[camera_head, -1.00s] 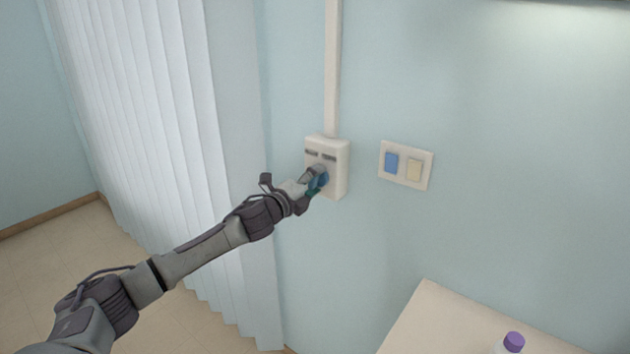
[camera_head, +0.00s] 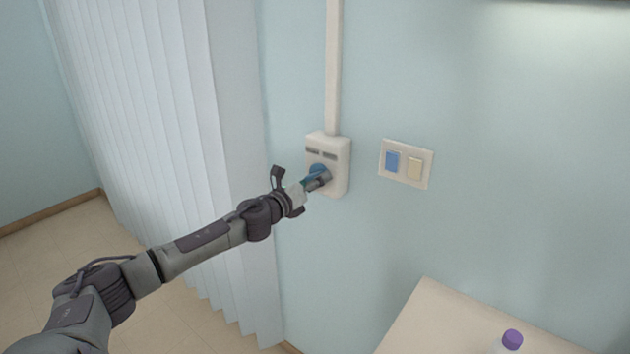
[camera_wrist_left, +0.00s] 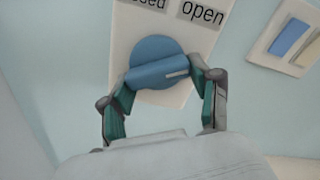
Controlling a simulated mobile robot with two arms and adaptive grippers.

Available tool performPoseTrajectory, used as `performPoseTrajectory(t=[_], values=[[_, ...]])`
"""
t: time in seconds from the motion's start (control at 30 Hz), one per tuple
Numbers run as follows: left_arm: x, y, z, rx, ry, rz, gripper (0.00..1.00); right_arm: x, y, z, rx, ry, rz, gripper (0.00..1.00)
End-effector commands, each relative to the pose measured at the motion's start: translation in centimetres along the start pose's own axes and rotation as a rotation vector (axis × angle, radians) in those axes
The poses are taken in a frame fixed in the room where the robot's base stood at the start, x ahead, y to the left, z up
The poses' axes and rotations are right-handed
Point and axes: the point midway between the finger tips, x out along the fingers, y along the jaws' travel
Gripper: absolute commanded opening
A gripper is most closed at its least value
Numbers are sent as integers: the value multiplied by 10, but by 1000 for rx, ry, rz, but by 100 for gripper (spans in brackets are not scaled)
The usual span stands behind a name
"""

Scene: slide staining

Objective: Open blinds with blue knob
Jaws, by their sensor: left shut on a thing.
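The blue knob (camera_head: 316,170) is on a white wall box (camera_head: 341,166) beside the blinds. In the left wrist view the knob (camera_wrist_left: 157,62) is round with a raised grip bar, and a white mark on the bar points right. Labels above it read "open" (camera_wrist_left: 203,12) at right and one ending in "sed" at left, cut off. My left gripper (camera_head: 314,182) is shut on the knob, with a finger on each end of its bar (camera_wrist_left: 162,80). The white vertical blinds (camera_head: 150,130) hang at left with their slats covering the window area. My right gripper is not in view.
A switch plate with one blue and one cream rocker (camera_head: 405,181) is on the wall right of the box. A pale table (camera_head: 430,315) stands at the lower right with a purple-capped bottle (camera_head: 511,341). A white conduit (camera_head: 333,70) runs up from the box.

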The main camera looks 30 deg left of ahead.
Motion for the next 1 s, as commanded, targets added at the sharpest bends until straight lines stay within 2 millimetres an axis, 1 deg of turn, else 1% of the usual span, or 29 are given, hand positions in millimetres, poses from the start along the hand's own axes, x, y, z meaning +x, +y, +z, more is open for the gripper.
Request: performPoseTrajectory(t=[0.27, 0.63, 0.67, 0.7, 0.8, 1.0], values=[[0, 2, -3, 48, 4, 2, 28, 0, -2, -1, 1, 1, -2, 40], [0, 2, -3, 53, 4, 1, 27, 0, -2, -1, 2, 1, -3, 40], [0, 2, -3, 53, 4, 1, 66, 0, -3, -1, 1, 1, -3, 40], [0, 2, -2, 52, 4, 1, 72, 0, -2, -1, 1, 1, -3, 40], [0, 1, -2, 51, 3, 1, 88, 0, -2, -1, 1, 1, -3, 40], [0, 1, -1, 49, 2, 0, 88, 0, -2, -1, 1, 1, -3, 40]])
